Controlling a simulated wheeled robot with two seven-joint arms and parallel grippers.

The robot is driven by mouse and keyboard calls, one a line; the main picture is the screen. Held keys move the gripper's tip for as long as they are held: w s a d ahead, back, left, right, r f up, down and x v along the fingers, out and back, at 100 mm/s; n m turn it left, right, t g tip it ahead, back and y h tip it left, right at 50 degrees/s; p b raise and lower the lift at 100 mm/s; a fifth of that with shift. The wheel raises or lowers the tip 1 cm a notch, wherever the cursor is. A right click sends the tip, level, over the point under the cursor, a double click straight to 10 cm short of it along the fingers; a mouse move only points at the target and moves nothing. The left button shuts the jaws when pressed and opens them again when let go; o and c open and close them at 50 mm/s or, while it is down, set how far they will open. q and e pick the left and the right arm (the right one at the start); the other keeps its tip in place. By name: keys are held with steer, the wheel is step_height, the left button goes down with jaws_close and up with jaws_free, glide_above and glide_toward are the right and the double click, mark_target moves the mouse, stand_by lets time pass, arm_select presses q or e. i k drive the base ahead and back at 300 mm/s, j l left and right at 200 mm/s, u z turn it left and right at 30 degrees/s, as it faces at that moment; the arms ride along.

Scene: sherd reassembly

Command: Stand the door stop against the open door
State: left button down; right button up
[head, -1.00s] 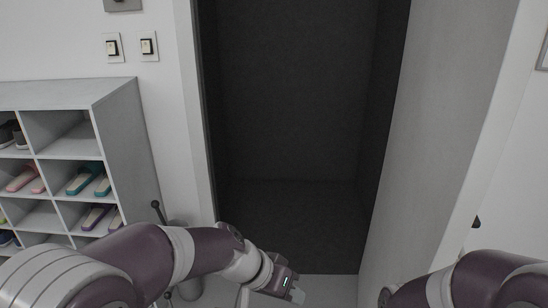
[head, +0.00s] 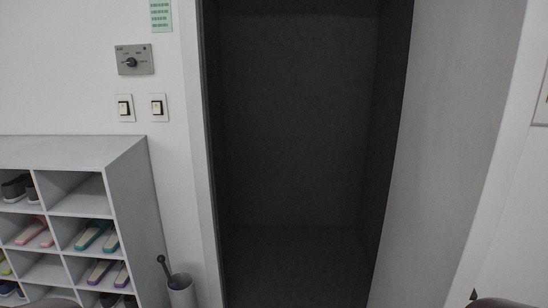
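The open door (head: 440,150) stands on the right of the dark doorway (head: 295,130) in the head view, its broad pale face towards me. Its lower edge is cut off by the bottom of the picture. A small dark piece (head: 473,294) shows at the door's right edge near the bottom; I cannot tell what it is. No door stop can be made out. Neither gripper shows; only small dark parts of my arms appear at the bottom edge.
A grey shoe rack (head: 130,190) with shoes and slippers stands at the left. A bin (head: 181,291) with a dark-knobbed stick in it stands between rack and doorway. Light switches (head: 125,108) and a dial panel (head: 134,60) are on the wall. The doorway looks clear.

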mark_target(475, 70)
steer(key=l, duration=2.15)
steer(key=k+u, duration=0.1)
steer(key=u, duration=1.5)
